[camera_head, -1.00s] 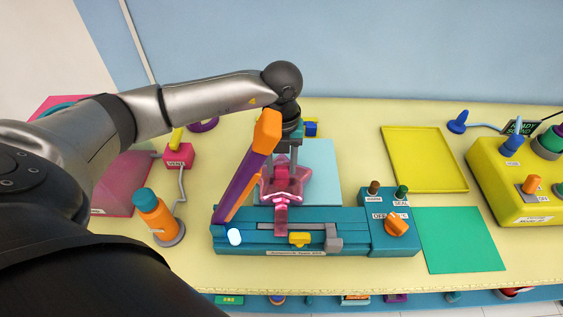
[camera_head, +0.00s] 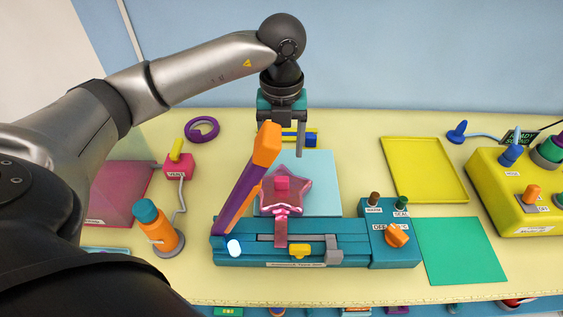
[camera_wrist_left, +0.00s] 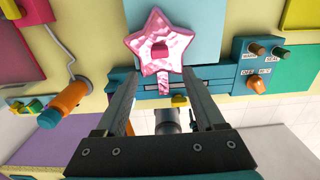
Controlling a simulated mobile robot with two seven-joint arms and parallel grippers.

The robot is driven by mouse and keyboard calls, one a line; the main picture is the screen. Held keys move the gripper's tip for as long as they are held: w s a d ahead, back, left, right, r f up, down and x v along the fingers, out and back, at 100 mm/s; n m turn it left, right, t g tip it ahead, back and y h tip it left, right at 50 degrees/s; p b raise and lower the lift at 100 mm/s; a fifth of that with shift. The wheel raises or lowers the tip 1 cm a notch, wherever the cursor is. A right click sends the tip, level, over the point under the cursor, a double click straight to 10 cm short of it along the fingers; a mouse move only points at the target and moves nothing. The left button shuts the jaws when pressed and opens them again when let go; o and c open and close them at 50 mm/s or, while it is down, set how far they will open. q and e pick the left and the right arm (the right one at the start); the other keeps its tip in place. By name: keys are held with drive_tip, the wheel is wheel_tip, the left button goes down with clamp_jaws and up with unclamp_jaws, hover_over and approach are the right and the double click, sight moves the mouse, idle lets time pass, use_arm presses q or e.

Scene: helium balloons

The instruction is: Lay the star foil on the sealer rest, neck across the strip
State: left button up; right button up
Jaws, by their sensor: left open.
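The pink star foil (camera_head: 288,193) lies flat behind the teal sealer (camera_head: 345,252). Its neck (camera_head: 281,233) points toward the front and lies across the sealer's strip (camera_head: 262,239). The purple sealer arm with an orange end (camera_head: 240,187) stands raised at the left. My left gripper (camera_head: 281,150) is open and empty, above and behind the star. In the left wrist view the star (camera_wrist_left: 159,40) shows beyond the open fingers (camera_wrist_left: 168,105), clear of them. The light blue rest (camera_head: 318,170) shows around the star. My right gripper is out of view.
An orange bottle (camera_head: 157,230) and a pink valve box (camera_head: 178,165) stand at the left. A yellow tray (camera_head: 424,168) and a green mat (camera_head: 462,250) lie to the right, with a yellow control box (camera_head: 500,185) beyond them. Blue and yellow items (camera_head: 306,137) sit behind my gripper.

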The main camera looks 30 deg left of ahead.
use_arm(q)
drive_tip(key=shift+r, duration=1.55)
